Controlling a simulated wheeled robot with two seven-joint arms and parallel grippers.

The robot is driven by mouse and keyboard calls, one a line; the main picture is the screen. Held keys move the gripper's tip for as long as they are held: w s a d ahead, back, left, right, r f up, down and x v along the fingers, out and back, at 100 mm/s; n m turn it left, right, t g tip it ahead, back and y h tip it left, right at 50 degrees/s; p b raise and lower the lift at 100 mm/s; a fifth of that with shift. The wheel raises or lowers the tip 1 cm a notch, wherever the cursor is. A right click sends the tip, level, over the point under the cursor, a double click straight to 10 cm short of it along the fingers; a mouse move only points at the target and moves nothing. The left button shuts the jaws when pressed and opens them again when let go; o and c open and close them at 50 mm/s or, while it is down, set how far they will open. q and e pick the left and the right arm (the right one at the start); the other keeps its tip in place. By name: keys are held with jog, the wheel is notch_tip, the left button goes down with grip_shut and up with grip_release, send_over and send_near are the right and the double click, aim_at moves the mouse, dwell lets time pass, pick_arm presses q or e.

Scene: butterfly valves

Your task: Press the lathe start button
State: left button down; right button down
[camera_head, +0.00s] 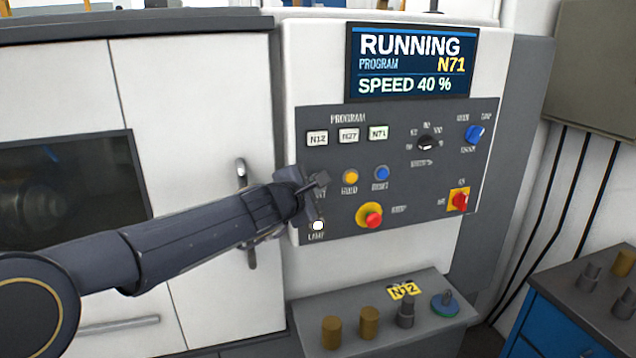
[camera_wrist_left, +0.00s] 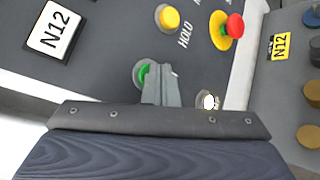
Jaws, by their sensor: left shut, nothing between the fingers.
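The lathe control panel (camera_head: 395,170) is on the machine's front. A green round button (camera_wrist_left: 147,74), likely the start button, shows in the left wrist view, partly covered by my left gripper. In the head view my gripper and arm hide it. My left gripper (camera_head: 319,183) is shut and empty, with its fingertips (camera_wrist_left: 160,72) over or right beside the green button. I cannot tell whether they touch it. The screen (camera_head: 410,62) reads RUNNING, PROGRAM N71, SPEED 40 %. My right gripper is not in view.
The panel also carries a yellow HOLD button (camera_head: 351,177), a blue button (camera_head: 382,173), a red emergency stop (camera_head: 373,220), a lit white lamp button (camera_head: 317,225), program keys (camera_head: 349,135) and knobs. A door handle (camera_head: 243,174) is left of it. A ledge (camera_head: 300,308) with several parts stands below.

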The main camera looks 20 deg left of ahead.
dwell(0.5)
pick_arm(q)
jog(key=shift+s+d+b, duration=0.4)
jog(key=shift+s, duration=0.25)
jog(key=s+d+b, duration=0.1)
jog(key=s, duration=0.1)
jog(key=s+d+b, duration=0.1)
jog(key=s, duration=0.1)
jog(key=shift+d, duration=0.4)
dwell(1.0)
